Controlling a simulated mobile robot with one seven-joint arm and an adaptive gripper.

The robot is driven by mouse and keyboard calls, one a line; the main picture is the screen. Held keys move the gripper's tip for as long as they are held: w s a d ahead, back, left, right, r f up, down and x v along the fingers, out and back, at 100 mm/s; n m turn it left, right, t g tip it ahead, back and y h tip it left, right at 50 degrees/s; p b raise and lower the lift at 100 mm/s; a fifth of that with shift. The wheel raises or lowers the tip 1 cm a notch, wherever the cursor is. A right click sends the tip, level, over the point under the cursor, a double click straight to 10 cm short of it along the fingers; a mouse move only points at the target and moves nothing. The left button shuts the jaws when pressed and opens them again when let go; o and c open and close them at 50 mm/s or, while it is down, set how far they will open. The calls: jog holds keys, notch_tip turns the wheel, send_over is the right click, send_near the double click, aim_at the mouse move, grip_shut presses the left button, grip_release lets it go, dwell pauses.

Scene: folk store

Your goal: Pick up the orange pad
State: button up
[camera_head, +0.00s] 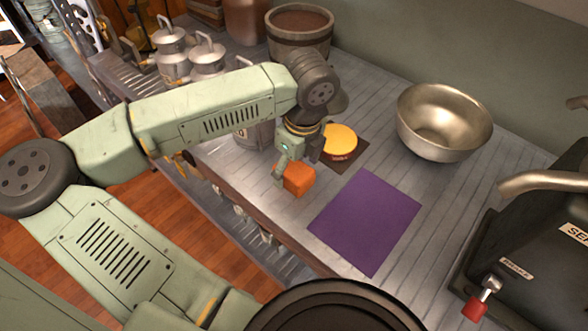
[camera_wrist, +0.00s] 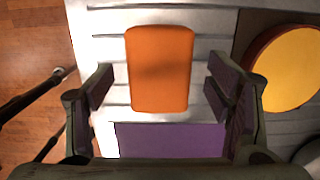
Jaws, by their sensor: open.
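The orange pad (camera_head: 299,180) is a small block with rounded corners near the front edge of the grey slatted counter (camera_head: 290,226). In the wrist view the orange pad (camera_wrist: 160,69) lies ahead of and between the two fingers. My gripper (camera_head: 283,168) is beside the pad in the head view, pointing down. In the wrist view my gripper (camera_wrist: 160,98) is open, with a gap on both sides of the pad. Whether the fingers are at the pad's height is hard to tell.
A purple mat (camera_head: 367,222) lies to the right of the pad. A yellow-topped round object (camera_head: 340,141) sits on a dark square behind it. A metal bowl (camera_head: 442,121) stands farther right, near a dark machine (camera_head: 530,245). Metal cans (camera_head: 207,56) and a wooden bucket (camera_head: 299,36) stand behind my arm.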

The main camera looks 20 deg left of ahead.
jog(key=shift+a+f, duration=0.1)
jog(key=shift+f, duration=0.7)
jog(key=shift+f+b, duration=0.2)
jog(key=shift+b, duration=0.55)
jog(key=shift+c, duration=0.5)
jog(key=c, duration=1.1)
